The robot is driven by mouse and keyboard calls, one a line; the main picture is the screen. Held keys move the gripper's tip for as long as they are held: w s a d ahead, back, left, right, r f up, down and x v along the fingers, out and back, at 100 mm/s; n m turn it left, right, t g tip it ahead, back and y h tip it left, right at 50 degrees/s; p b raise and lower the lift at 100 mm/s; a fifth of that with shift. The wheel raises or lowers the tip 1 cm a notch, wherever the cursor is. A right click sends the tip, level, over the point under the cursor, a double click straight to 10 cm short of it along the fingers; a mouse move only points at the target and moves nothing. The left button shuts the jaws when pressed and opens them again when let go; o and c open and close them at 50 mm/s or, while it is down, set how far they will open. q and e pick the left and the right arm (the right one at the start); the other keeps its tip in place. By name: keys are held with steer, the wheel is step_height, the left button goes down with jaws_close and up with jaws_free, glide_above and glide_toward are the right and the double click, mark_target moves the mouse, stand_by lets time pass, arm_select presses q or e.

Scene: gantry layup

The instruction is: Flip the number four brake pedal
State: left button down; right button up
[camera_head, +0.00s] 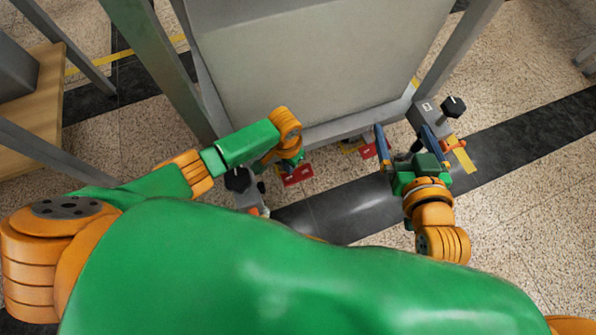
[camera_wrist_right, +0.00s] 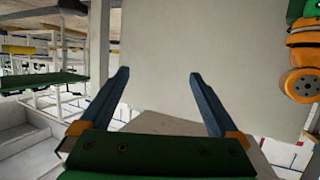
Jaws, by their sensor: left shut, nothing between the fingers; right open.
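No number four can be read, so I cannot tell which pedal carries it. A grey corner block (camera_head: 427,107) with a small white label stands at the frame's right foot, with an orange-red and yellow pedal-like part (camera_head: 461,146) below it. Red parts lie low under the frame, one (camera_head: 297,177) near my left gripper and another (camera_head: 368,151) in the middle. My left gripper (camera_head: 296,161) is shut and empty, just above the first red part. My right gripper (camera_head: 405,138) is open and empty beside the right foot; its spread fingers also show in the right wrist view (camera_wrist_right: 158,76).
A large pale panel (camera_head: 315,60) in a grey frame stands ahead. A black knob (camera_head: 454,107) juts out by the right foot. A wooden bench (camera_head: 35,110) is at the left. Speckled floor with a dark strip (camera_head: 540,125) is open at right.

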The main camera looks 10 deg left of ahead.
arm_select(q)
steer(key=shift+r+p, duration=0.9)
steer(key=shift+p, duration=0.1)
arm_select(e)
steer(key=s+d+f+g+h, duration=0.2)
steer(key=s+d+f+g, duration=0.1)
steer(key=s+f+g, duration=0.5)
step_height(320, 180, down, 2)
steer(key=shift+s+d+f+m, duration=0.15)
steer(key=shift+s+m, duration=0.15)
steer(key=shift+s, duration=0.75)
